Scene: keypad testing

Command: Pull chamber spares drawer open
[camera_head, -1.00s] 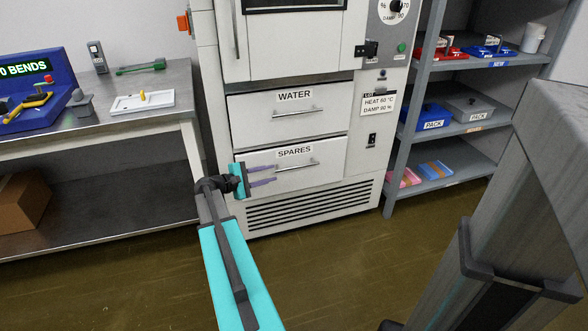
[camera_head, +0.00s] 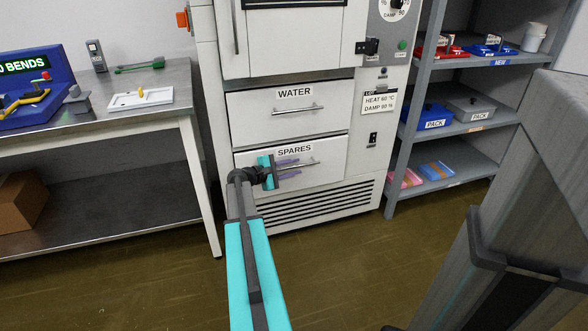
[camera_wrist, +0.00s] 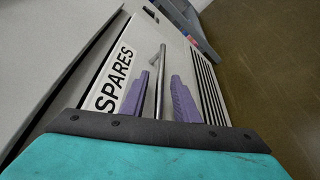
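The spares drawer (camera_head: 330,172) is the lower drawer of the white chamber and is shut, its front flush with the cabinet. Its label reads SPARES, and its bar handle (camera_head: 311,163) sits below the label. In the wrist view the handle (camera_wrist: 160,82) runs between the two purple fingers of my gripper (camera_wrist: 165,98). My gripper (camera_head: 288,168) is open, at the left half of the handle in the head view, one finger on each side of the bar. Gaps show between bar and fingers. The handle's near end is hidden by the gripper body.
The WATER drawer (camera_head: 247,119) above is shut. A vent grille (camera_head: 318,204) lies below the spares drawer. A steel bench (camera_head: 98,118) stands to the left, and a grey shelf rack (camera_head: 470,127) to the right. The floor (camera_head: 350,270) in front is clear.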

